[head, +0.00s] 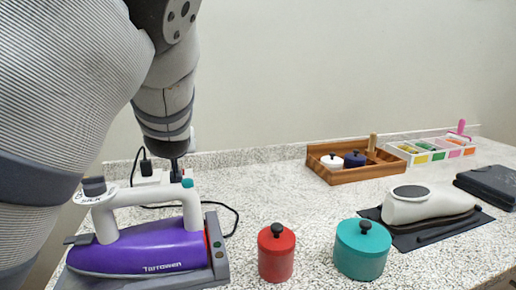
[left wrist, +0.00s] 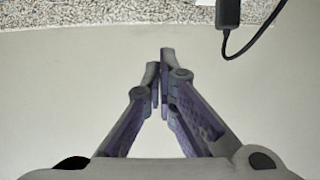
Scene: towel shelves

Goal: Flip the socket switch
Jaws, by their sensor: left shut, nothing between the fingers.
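A white socket block (head: 148,179) sits on the counter against the wall at the left of the head view, behind the iron. The switch itself cannot be made out. My left gripper (head: 175,174) points down at the right end of the socket; whether it touches cannot be told. In the left wrist view my left gripper (left wrist: 162,80) is shut and empty, with a black plug and cable (left wrist: 228,14) at the upper right. My right gripper is not in view.
A purple iron (head: 140,250) on a grey base stands in front of the socket. A red canister (head: 276,253), a teal canister (head: 361,250), a wooden tray (head: 340,175) and a white appliance (head: 425,204) lie to the right.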

